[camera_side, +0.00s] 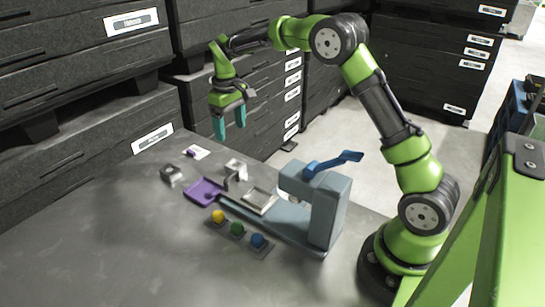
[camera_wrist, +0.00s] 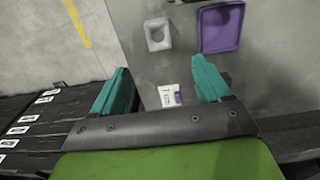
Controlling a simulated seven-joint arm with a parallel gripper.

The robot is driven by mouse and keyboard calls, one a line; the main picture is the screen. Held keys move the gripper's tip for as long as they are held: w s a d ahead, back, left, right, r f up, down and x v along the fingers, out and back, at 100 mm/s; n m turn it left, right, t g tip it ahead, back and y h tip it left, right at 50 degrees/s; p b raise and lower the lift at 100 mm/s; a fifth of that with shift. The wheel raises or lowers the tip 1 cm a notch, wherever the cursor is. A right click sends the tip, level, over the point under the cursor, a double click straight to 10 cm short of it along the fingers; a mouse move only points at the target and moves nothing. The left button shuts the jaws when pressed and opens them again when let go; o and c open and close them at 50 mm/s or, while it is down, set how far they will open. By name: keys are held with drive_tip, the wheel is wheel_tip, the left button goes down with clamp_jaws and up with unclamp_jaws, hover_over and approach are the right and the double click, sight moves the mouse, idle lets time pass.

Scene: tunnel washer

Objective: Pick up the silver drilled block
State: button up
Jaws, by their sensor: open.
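A small grey metallic block (camera_side: 171,174) with a bright top sits on the table at the left in the side view. It looks like the silver drilled block, but its hole is too small to make out. A pale grey piece (camera_side: 236,168) stands further right; a pale piece with a round opening (camera_wrist: 157,34) shows at the top of the wrist view, apparently the same one. My gripper (camera_side: 230,129) is open and empty, raised above the table's far edge, apart from both. Its teal fingers (camera_wrist: 161,67) frame bare table and a card in the wrist view.
A purple tray (camera_side: 194,194), also in the wrist view (camera_wrist: 238,40), lies beside a pale metal tray (camera_side: 268,203). A white card (camera_side: 191,150) with a purple item lies near the far edge. A grey-blue arch machine (camera_side: 329,210) and coloured buttons (camera_side: 237,229) stand nearer. Black drawers (camera_side: 75,130) border the table.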

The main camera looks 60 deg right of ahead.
hover_over(235, 165)
wheel_tip(235, 165, down, 8)
drive_tip(key=shift+w+a+r, duration=0.1)
drive_tip(key=shift+a+r, duration=0.05)
wheel_tip(235, 165, down, 6)
drive_tip(key=shift+r, duration=0.15)
